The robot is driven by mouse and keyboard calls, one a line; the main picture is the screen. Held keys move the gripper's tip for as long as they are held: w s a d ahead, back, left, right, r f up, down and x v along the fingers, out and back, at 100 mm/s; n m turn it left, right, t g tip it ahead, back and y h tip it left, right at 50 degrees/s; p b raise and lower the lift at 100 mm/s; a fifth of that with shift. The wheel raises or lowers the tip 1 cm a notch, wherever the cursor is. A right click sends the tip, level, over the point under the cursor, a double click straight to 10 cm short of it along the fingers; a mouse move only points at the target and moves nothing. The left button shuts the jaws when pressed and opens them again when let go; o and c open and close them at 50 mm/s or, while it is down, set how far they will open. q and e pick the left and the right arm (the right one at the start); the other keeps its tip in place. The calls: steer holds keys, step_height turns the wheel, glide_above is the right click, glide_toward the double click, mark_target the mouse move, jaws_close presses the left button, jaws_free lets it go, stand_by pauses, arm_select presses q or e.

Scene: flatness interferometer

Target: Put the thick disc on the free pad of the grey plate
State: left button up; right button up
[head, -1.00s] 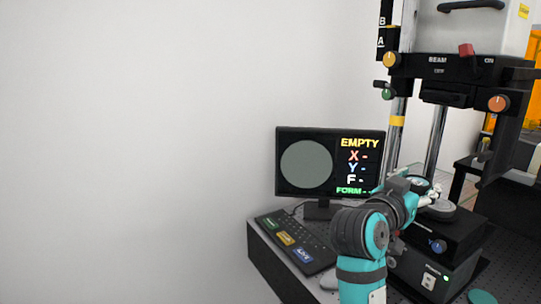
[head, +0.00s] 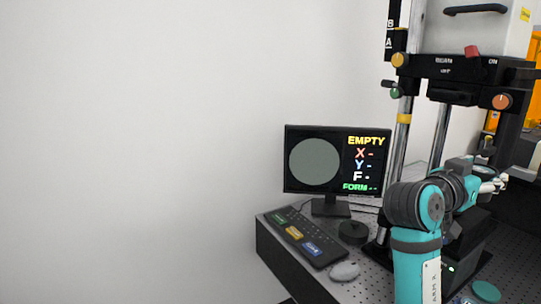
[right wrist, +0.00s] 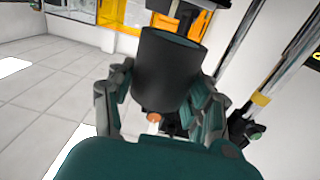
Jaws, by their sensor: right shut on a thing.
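My right gripper (head: 498,184) is at the right of the head view, beside the dark instrument stand. In the right wrist view its fingers (right wrist: 160,102) are shut on a dark, round, thick-walled piece, which I take for the thick disc (right wrist: 170,70). It is held clear of any surface in that view. In the head view the gripper and arm largely hide the disc. I cannot make out the grey plate or its free pad in either view. My left gripper is not in view.
A monitor (head: 333,165) reads EMPTY. A keyboard (head: 305,236), a black round piece (head: 353,233) and a pale mouse-like object (head: 344,271) lie on the table. A teal round piece (head: 486,291) is at bottom right. The interferometer column (head: 402,130) stands behind my arm.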

steer(key=s+d+r+m+g+h, duration=0.25)
steer(key=s+d+r+g, duration=0.3)
steer(key=d+r, duration=0.35)
steer(key=w+a+f+n+t+y, duration=0.1)
steer(key=a+f+n+t+y, duration=0.5)
steer(key=f, duration=0.7)
steer(key=w+a+f+n+t+y, duration=0.2)
steer(key=a+f+n+t+y, duration=0.25)
steer(key=a+f+t, duration=0.6)
steer(key=s+a+f+n+g+y, duration=0.1)
steer(key=s+a+f+n+y, duration=0.3)
steer(key=s+a+f+y, duration=0.3)
steer(key=s+a+f, duration=0.5)
steer(key=s+f, duration=0.3)
steer(key=shift+s+a+f+y, duration=0.35)
steer(key=shift+a+f+y, duration=0.05)
steer(key=shift+a, duration=0.1)
